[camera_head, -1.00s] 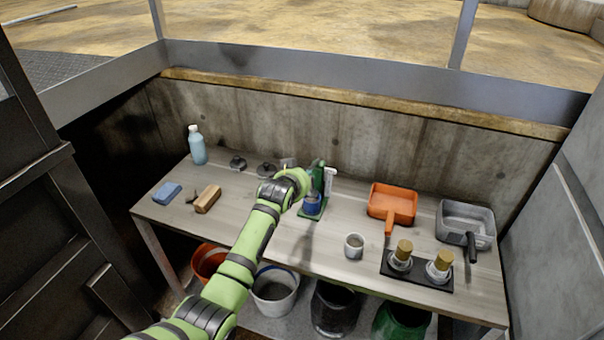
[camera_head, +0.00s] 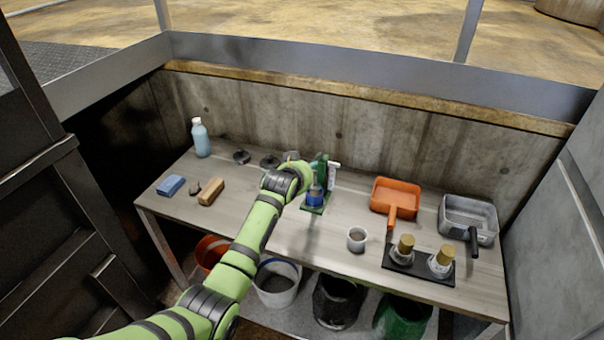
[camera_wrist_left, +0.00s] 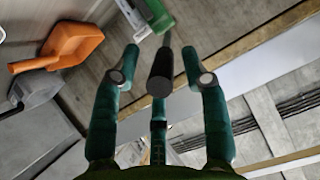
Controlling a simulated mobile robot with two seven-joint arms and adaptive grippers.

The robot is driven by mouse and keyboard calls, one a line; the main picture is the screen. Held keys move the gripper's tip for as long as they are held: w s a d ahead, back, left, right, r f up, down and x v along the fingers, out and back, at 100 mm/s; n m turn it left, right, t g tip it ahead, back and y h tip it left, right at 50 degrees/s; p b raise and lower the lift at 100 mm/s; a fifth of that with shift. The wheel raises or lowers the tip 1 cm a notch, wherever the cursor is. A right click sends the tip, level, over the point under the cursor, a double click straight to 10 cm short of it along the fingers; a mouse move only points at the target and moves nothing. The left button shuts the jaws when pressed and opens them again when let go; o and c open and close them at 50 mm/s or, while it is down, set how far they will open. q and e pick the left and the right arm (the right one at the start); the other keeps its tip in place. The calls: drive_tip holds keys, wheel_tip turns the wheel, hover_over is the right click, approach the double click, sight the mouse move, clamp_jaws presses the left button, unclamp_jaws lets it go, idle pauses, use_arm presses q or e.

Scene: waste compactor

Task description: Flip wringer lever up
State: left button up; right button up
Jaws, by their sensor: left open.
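The green wringer (camera_head: 320,209) stands at the middle of the table, with a blue part low on its front. In the left wrist view, part of its green body (camera_wrist_left: 158,15) shows at the top. Its lever is a grey rod with a black grip (camera_wrist_left: 160,82), the end pointing toward the camera. My left gripper (camera_wrist_left: 160,52) is open, one finger on each side of the black grip, with gaps visible on both sides. In the head view my left arm hides part of the wringer and the lever. My right gripper is in neither view.
An orange dustpan (camera_head: 396,197), grey pan (camera_head: 468,219), cup (camera_head: 357,240) and black tray (camera_head: 388,264) with two brushes lie right of the wringer. A bottle (camera_head: 201,140), blue sponge (camera_head: 171,185) and wooden brush (camera_head: 211,191) are at left. Buckets (camera_head: 278,283) stand below.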

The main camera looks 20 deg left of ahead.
use_arm(q)
drive_tip(key=v, duration=1.2)
drive_tip(key=shift+f, duration=0.1)
drive_tip(key=s+f+g+b, duration=0.15)
drive_tip(key=s+f, duration=0.35)
drive_tip(key=f, duration=0.7)
drive_tip(key=s+f+g+b, duration=0.15)
drive_tip(key=s+f, duration=0.25)
drive_tip(key=f, duration=0.8)
drive_tip(key=s+f+g, duration=0.2)
drive_tip(key=s+f, duration=0.3)
drive_tip(key=f, duration=0.7)
drive_tip(key=s+f+g+b, duration=0.2)
drive_tip(key=s+f+g, duration=0.1)
drive_tip(key=s+f, duration=1.45)
drive_tip(key=s+f+g, duration=0.1)
drive_tip(key=s+f, duration=0.1)
drive_tip(key=s, duration=0.9)
drive_tip(key=s+a+f+g, duration=0.1)
drive_tip(key=s+f+g, duration=0.1)
drive_tip(key=s, duration=0.8)
drive_tip(key=shift+s+f+b, duration=0.35)
drive_tip(key=shift+f+b, duration=0.05)
drive_tip(key=shift+f, duration=0.3)
